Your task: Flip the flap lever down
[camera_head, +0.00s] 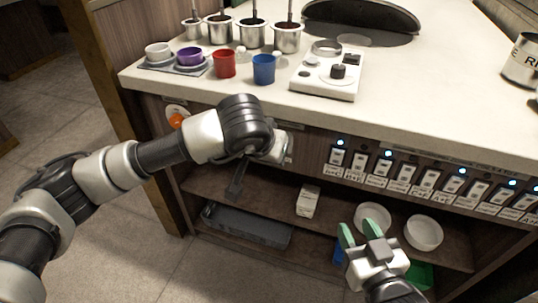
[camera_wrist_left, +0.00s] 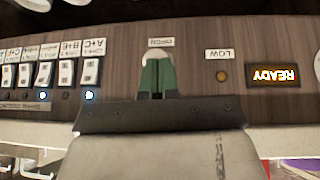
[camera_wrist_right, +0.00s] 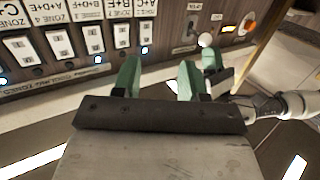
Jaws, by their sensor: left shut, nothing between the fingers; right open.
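The flap lever shows as a pale round knob (camera_wrist_right: 205,40) on the wooden front panel, beside a small OPEN label, in the right wrist view. In the left wrist view the knob (camera_wrist_left: 157,54) shows just beyond my left fingertips, below the OPEN label (camera_wrist_left: 161,42). My left gripper (camera_wrist_left: 158,78) is shut and empty, close to the knob; I cannot tell whether they touch. The fingers hide the lever's lower part. In the head view my left arm hides this spot. My right gripper (camera_head: 360,234) is open and empty, in front of the lower shelf.
A row of rocker switches (camera_head: 430,180) with several blue lights runs along the panel. The counter (camera_head: 430,90) above holds a red cup (camera_head: 224,63), a blue cup (camera_head: 264,69) and metal pots. White bowls (camera_head: 424,232) and a grey tray (camera_head: 247,228) sit below.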

